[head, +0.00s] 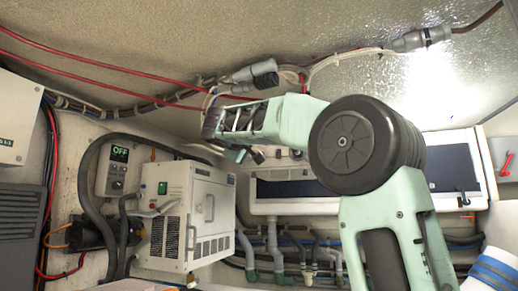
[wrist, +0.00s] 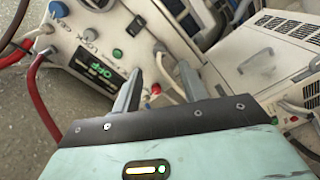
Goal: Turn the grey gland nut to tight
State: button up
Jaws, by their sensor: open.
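I cannot tell for certain which part is the grey gland nut. A grey fitting (wrist: 45,29) sits at the panel's edge in the wrist view, where a cable meets it, with a blue fitting (wrist: 59,10) close by. Two larger grey cable connectors hang near the ceiling in the head view, one left of centre (head: 247,73) and one at the upper right (head: 412,41). My gripper (wrist: 159,70) is open and empty between its two fingers. It points toward the control panel and touches nothing that I can see. In the head view my gripper (head: 246,155) is partly hidden.
The control panel (head: 112,180) with a green OFF display is on the left wall. A white box unit (head: 186,215) stands beside it, with a dark hose (head: 88,185) looping around the panel. Red cables (head: 110,67) run overhead. Pipes (head: 275,250) line the lower wall.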

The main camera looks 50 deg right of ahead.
jog(key=p+x, duration=0.2)
jog(key=x, duration=0.4)
jog(key=shift+d, duration=0.3)
jog(key=shift+w, duration=0.1)
grip_shut()
